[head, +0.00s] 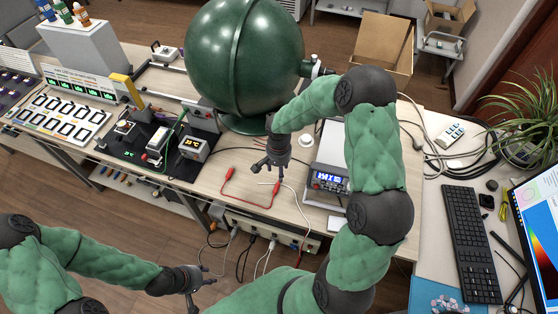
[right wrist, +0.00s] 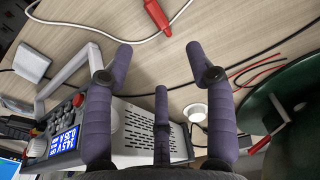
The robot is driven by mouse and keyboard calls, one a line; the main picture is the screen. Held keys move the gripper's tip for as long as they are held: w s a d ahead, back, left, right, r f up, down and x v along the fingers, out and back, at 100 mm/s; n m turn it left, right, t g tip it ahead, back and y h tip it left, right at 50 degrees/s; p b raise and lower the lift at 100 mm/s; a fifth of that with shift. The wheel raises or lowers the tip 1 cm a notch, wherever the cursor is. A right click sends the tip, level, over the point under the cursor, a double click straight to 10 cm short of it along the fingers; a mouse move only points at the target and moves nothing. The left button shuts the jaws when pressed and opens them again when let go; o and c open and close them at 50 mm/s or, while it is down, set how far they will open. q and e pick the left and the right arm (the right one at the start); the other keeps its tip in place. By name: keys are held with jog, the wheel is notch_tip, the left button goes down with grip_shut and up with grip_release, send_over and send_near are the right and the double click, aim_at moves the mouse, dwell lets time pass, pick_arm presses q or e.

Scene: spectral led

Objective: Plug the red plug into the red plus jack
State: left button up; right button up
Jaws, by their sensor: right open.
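A red lead lies on the light wood table, with one red plug (head: 229,174) at its left end and another red plug (head: 277,187) at its right end. In the right wrist view a red plug (right wrist: 157,15) lies beyond my fingertips. My right gripper (head: 268,168) is open and empty, above the table between the plug ends; its spread fingers (right wrist: 158,58) show in the wrist view. The power supply (head: 328,180) has a lit blue display (right wrist: 64,138) and red and black parts on its front; I cannot tell which is the red plus jack. My left gripper (head: 203,284) is open and empty, low left.
A large green sphere (head: 240,55) on a base stands behind my right gripper. A black board with modules (head: 160,140) lies to the left. A white cable (head: 293,192) runs near the right plug.

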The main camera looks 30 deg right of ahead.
aim_at(279, 185)
notch_tip(279, 185, down, 10)
jog(key=shift+s+f+b, duration=0.1)
jog(key=shift+b, duration=0.75)
grip_shut()
jog(key=shift+c, duration=0.5)
grip_release()
notch_tip(279, 185, up, 12)
jog(key=shift+a, duration=0.1)
